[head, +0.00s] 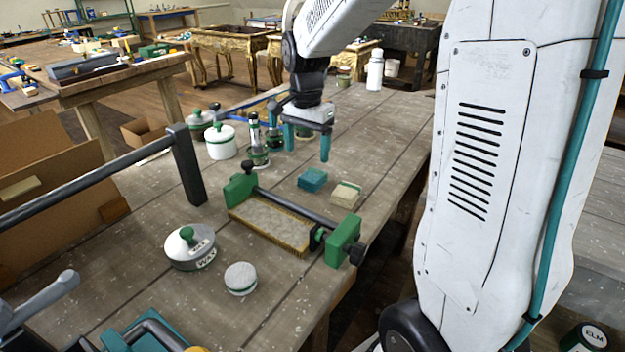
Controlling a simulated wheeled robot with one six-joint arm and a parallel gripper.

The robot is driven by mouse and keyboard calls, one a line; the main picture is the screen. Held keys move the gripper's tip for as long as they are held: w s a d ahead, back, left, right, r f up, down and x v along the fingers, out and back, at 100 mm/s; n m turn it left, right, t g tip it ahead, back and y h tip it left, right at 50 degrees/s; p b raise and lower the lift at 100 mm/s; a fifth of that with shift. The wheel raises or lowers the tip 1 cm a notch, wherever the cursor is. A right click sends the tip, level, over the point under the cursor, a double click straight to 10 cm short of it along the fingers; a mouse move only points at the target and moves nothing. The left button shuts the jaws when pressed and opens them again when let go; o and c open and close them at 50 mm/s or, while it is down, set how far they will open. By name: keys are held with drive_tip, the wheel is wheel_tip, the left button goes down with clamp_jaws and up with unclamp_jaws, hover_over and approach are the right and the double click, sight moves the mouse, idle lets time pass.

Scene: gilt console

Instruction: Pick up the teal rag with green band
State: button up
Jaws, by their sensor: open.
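A small teal folded block, which looks like the teal rag (312,179), lies on the wooden bench right of centre. A green band on it is too small to make out. My gripper (307,158) has teal fingers, points down and is open with nothing between them. It is above the bench, a little behind the rag in the picture and apart from it. A cream block with a green band (346,194) lies just right of the rag.
A green-ended clamp frame with a brush-like pad (272,224) stands in front of the rag. Jars (220,141) and small bottles stand behind left. The bench's right edge is close.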

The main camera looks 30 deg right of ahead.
sight(309, 177)
drive_tip(key=shift+w+d+f, duration=0.15)
drive_tip(key=shift+w+f, duration=0.05)
drive_tip(key=shift+f, duration=0.25)
drive_tip(key=f, duration=0.7)
drive_tip(key=shift+s+d+f, duration=0.15)
drive_tip(key=shift+d, duration=0.05)
drive_tip(key=c, duration=1.1)
